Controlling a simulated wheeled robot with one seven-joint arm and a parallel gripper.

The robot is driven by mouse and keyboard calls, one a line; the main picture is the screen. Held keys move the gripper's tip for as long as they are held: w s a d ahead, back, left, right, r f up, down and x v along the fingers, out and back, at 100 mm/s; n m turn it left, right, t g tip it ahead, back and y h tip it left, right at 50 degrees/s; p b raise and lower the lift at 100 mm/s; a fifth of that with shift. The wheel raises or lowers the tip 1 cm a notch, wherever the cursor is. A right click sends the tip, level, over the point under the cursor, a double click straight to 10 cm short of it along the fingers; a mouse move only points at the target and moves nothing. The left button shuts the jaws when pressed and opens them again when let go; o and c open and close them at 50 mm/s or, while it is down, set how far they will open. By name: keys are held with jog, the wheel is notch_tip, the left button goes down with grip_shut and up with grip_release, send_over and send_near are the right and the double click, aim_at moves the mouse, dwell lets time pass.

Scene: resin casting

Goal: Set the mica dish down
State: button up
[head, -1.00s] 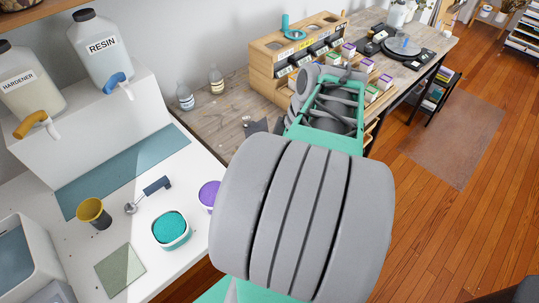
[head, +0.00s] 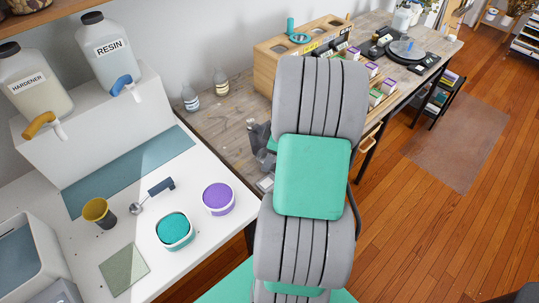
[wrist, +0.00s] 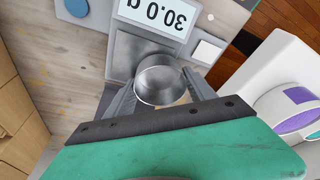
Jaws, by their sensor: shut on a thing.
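A small round silvery metal dish (wrist: 160,72), which I take for the mica dish, is between the fingers of my gripper (wrist: 160,88) in the wrist view. The fingers are shut on its sides. The dish overlaps the near part of the square steel plate of a scale (wrist: 128,45). The scale's display (wrist: 155,14) appears upside down and seems to read 30.0 g. I cannot tell whether the dish touches the plate or hangs just above it.
A purple-filled tub (head: 218,198) and a teal-filled tub (head: 174,230) stand on the white counter, with a yellow cup (head: 99,212) and a scoop (head: 154,193). Two bottles (head: 191,99) and a wooden rack (head: 285,50) stand at the back of the bench.

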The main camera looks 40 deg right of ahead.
jog(key=shift+f, duration=0.15)
jog(key=o, duration=1.3)
jog(key=v, duration=1.2)
jog(key=w+a+r+m+h, duration=0.1)
jog(key=w+a+r+m, duration=0.15)
jog(key=a, duration=1.45)
jog(key=s+a+m, duration=0.1)
jog(key=a, duration=0.2)
jog(key=s+a+m, duration=0.2)
jog(key=a, duration=0.1)
jog(key=s+a+m, duration=0.1)
jog(key=s+a, duration=0.1)
jog(key=a, duration=0.1)
jog(key=shift+s+a+m+h, duration=0.15)
jog(key=shift+a+m+h, duration=0.15)
jog(key=shift+m+h, duration=0.1)
